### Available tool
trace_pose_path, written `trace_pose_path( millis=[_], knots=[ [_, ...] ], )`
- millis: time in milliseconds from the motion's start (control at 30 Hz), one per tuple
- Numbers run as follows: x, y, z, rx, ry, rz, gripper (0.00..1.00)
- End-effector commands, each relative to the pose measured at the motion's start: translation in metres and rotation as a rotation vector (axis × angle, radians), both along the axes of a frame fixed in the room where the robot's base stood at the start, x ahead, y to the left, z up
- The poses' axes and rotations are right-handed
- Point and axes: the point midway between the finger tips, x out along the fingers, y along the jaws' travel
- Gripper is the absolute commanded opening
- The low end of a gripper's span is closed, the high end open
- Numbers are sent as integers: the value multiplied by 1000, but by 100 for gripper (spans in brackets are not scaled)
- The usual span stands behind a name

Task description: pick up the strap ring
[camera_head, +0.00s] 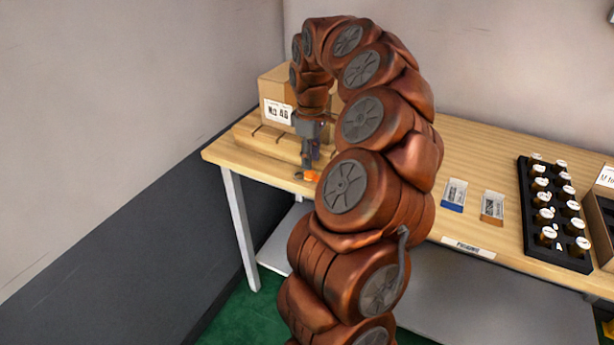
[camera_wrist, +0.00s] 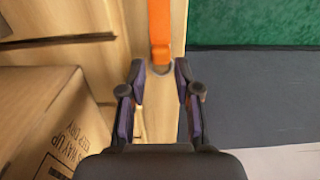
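The orange strap (camera_wrist: 159,25) runs down from the top of the wrist view. A grey ring (camera_wrist: 162,71) sits at its near end, against the light wooden table. My gripper (camera_wrist: 160,73) is open, with one fingertip on each side of the ring and gaps visible between them. I cannot tell the height between the fingertips and the ring. In the head view, a short orange piece of the strap (camera_head: 312,175) shows just below my gripper (camera_head: 308,165), near the table's left part. The ring cannot be made out there.
A cardboard box (camera_head: 275,88) stands close to my gripper; it also shows in the wrist view (camera_wrist: 45,110). My arm hides the middle of the table (camera_head: 480,140).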

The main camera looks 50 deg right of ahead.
Motion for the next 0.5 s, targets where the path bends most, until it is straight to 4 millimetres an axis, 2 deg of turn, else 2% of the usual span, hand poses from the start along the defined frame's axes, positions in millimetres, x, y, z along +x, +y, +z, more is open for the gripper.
trace_pose_path(
  millis=[167, 400, 500],
  knots=[
    [-1, 0, -12, -2, -2, -1, 32],
    [-3, 1, -43, 1, -1, 0, 32],
    [-3, 0, -48, -1, -1, -1, 32]
  ],
)
